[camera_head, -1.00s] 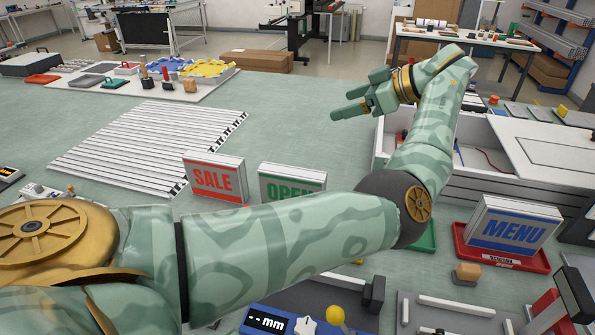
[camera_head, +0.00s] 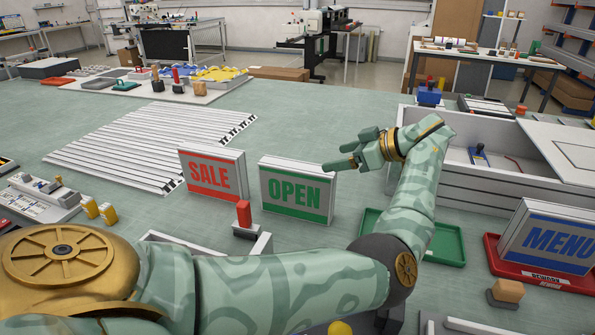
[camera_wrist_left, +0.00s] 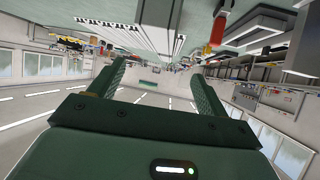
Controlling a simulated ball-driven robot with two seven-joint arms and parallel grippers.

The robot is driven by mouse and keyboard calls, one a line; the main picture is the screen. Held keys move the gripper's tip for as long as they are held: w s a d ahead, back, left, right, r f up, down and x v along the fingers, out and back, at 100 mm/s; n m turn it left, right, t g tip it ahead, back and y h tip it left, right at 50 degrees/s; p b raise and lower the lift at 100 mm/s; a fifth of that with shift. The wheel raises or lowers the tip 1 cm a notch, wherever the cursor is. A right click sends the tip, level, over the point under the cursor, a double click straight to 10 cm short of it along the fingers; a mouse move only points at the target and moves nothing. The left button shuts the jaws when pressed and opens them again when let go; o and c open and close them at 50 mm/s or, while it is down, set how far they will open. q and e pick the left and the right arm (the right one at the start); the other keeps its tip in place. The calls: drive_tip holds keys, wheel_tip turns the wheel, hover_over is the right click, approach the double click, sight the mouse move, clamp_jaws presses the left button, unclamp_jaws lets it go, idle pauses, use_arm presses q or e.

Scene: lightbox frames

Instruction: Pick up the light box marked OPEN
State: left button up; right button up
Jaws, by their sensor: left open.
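The light box marked OPEN (camera_head: 294,209) stands upright on the green table in the head view, with green letters on white and a green band below. My left gripper (camera_head: 344,154) is at its upper right corner, fingers pointing left. The lower fingertip overlaps the box's top right edge in the picture; I cannot tell whether it touches. The gripper is open and empty; its two spread fingers also show in the left wrist view (camera_wrist_left: 157,75). I cannot make out the OPEN box in that view. My right gripper is not in view.
The SALE light box (camera_head: 212,185) stands close to the left of the OPEN box. The MENU light box (camera_head: 548,238) stands in a red tray at right. A green tray (camera_head: 447,246) lies behind my forearm. A white crate (camera_head: 470,178) is right of my gripper. Slatted strips (camera_head: 150,150) lie at left.

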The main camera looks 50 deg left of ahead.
sight(301, 166)
use_arm(q)
drive_tip(key=x, duration=1.1)
drive_tip(key=shift+a+f+p, duration=0.15)
drive_tip(key=shift+f+p, duration=0.1)
drive_tip(key=shift+p, duration=0.05)
clamp_jaws()
